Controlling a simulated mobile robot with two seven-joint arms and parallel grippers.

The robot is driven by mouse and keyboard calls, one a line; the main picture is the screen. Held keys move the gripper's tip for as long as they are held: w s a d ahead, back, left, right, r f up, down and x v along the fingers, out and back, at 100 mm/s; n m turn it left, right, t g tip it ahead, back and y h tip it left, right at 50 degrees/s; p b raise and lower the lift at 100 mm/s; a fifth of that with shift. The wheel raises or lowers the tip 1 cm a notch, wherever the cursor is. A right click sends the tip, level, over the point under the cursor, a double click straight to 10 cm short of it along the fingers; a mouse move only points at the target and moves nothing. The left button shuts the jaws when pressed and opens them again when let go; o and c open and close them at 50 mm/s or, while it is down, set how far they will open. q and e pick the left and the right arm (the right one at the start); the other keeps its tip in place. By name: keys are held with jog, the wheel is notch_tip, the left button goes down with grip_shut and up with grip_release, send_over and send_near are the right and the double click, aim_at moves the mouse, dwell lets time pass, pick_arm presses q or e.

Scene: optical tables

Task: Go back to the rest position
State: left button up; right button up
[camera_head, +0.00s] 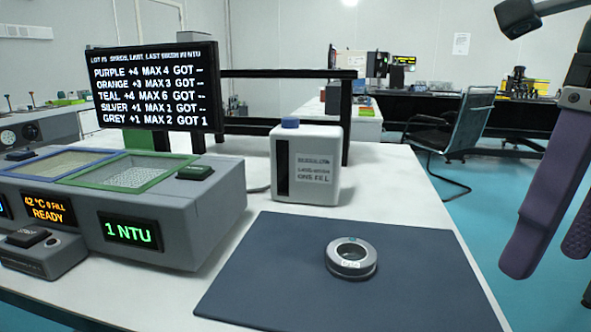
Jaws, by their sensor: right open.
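My right gripper (546,260) hangs at the right edge, its purple ribbed fingers pointing down and apart, with nothing between them. It is off to the right of the table, in front of the teal floor, and its second finger is partly cut by the picture edge. My left gripper is not in view.
A grey instrument (170,238) with blue- and green-framed wells reads "1 NTU" and "READY". A black screen (150,88) lists colours; grey shows GOT 1. A chair (462,125) stands on the floor beyond.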

jog(key=s+a+r+y, duration=0.1)
jog(key=a+r+y, duration=0.1)
jog(key=a+y, duration=0.4)
jog(key=s+a+r+y, duration=0.15)
jog(key=a+y, duration=0.25)
jog(key=a, duration=0.5)
jog(key=w+a+r+m+t+y, duration=0.1)
jog(key=w+r+m+t+y, duration=0.3)
jog(key=r+m+t+y, duration=0.15)
jog(key=w+d+m+t+h, duration=0.75)
jog(key=d+m+t, duration=0.25)
jog(key=m+t, duration=0.3)
jog(key=s+d+f+m+g+h, duration=0.2)
jog(key=d+f+m+g+h, duration=0.1)
jog(key=d+f+m+h, duration=0.6)
jog(key=s+d+f+m+g+h, duration=0.25)
jog(key=s+d+f+g, duration=0.35)
jog(key=s, duration=0.3)
jog(key=s+d+f+m+g+h, duration=0.1)
jog(key=s+d+f+g+h, duration=0.35)
jog(key=s+d+f, duration=0.35)
jog(key=s+a+f+m+g+y, duration=0.1)
jog(key=s+a+f+m+y, duration=0.15)
jog(key=a, duration=0.65)
jog(key=s+a+f+m+y, duration=0.15)
jog(key=a+m+y, duration=0.25)
jog(key=a, duration=0.5)
notch_tip(320, 180, up, 61)
jog(key=p, duration=6.1)
jog(key=shift+w, duration=0.4)
